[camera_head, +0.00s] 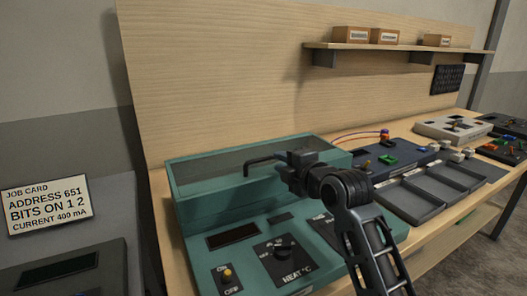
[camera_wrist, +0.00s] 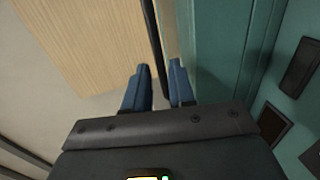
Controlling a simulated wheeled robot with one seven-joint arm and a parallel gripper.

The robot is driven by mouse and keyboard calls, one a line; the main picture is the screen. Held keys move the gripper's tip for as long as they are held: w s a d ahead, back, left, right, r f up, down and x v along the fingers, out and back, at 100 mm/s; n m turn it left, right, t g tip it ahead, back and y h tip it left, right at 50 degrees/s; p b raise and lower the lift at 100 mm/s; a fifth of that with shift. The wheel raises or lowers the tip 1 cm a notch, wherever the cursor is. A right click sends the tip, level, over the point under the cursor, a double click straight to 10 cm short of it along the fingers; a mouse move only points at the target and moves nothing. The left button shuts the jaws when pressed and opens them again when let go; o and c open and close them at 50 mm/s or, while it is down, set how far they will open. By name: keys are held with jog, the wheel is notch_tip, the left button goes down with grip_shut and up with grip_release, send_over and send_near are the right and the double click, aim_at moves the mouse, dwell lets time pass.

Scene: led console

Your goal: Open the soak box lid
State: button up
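The teal soak box (camera_head: 182,207) stands at the near left of the bench. Its dark glassy lid (camera_head: 215,163) lies flat and closed on top. A dark bent bar handle (camera_head: 262,160) shows at the lid's front side. My gripper (camera_head: 292,160) is at the right end of this handle, above the box's front edge. In the wrist view, my blue fingers (camera_wrist: 158,85) stand apart on either side of the dark bar (camera_wrist: 155,45), with narrow gaps beside it. My gripper and wrist hide the handle's right end and part of the front panel.
The box's front panel has a heat knob (camera_head: 283,250) and a yellow-topped switch (camera_head: 227,273). Grey trays (camera_head: 408,203) and a blue board with colored parts (camera_head: 388,160) lie right. A shelf (camera_head: 385,46) hangs behind. A job card (camera_head: 48,205) is at left.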

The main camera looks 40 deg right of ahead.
aim_at(269, 166)
jog(key=p+x, duration=0.2)
jog(key=x, duration=0.5)
jog(key=shift+w, duration=0.25)
jog(key=shift+d, duration=0.1)
grip_shut()
